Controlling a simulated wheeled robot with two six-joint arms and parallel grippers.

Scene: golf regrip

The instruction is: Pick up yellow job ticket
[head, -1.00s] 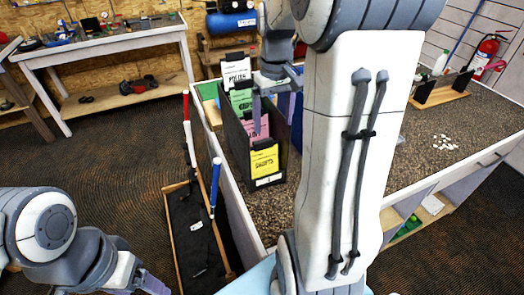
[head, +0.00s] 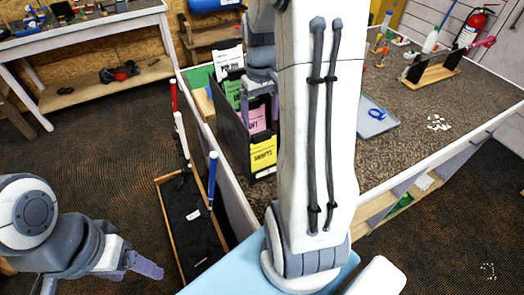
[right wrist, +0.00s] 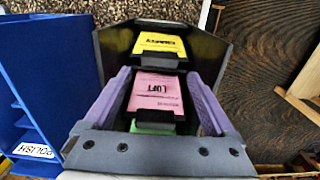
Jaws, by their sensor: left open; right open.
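The yellow job ticket (head: 263,153) stands upright in the front of a black ticket holder (head: 234,135) on the bench. It also shows in the right wrist view (right wrist: 160,43), beyond a pink ticket (right wrist: 157,92). My right gripper (head: 259,104) is open above the holder. In the right wrist view its purple fingers (right wrist: 158,76) are spread on either side of the pink ticket, with the yellow ticket farther off, past the fingertips. Nothing is held. My left gripper (head: 136,269) is open and empty at the lower left, away from the bench.
Green (head: 239,96) and white (head: 230,62) tickets stand behind the pink one. A blue rack (right wrist: 40,85) is beside the holder. A wooden tray with clubs (head: 190,215) lies left of the bench. A grey tray (head: 376,122) lies on the bench; its front right is mostly clear.

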